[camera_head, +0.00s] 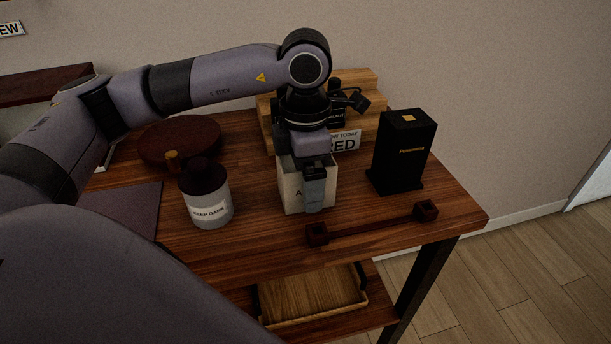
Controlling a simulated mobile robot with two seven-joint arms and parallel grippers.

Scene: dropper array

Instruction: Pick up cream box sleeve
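The cream box sleeve (290,186) stands upright on the wooden table, right of the white jar. Dark lettering shows on its front, partly covered by my gripper. My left gripper (314,190) points down at the sleeve, with a grey finger in front of its front face. The other finger is hidden, so I cannot tell whether the gripper is closed on the sleeve or whether it touches it. My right gripper is not in view.
A white jar with a dark lid (207,196) stands left of the sleeve. A black box (402,152) stands to the right, and a dark red bar with square ends (372,226) lies in front. A wooden stepped stand (362,90) is behind. A round dark board (180,139) lies back left.

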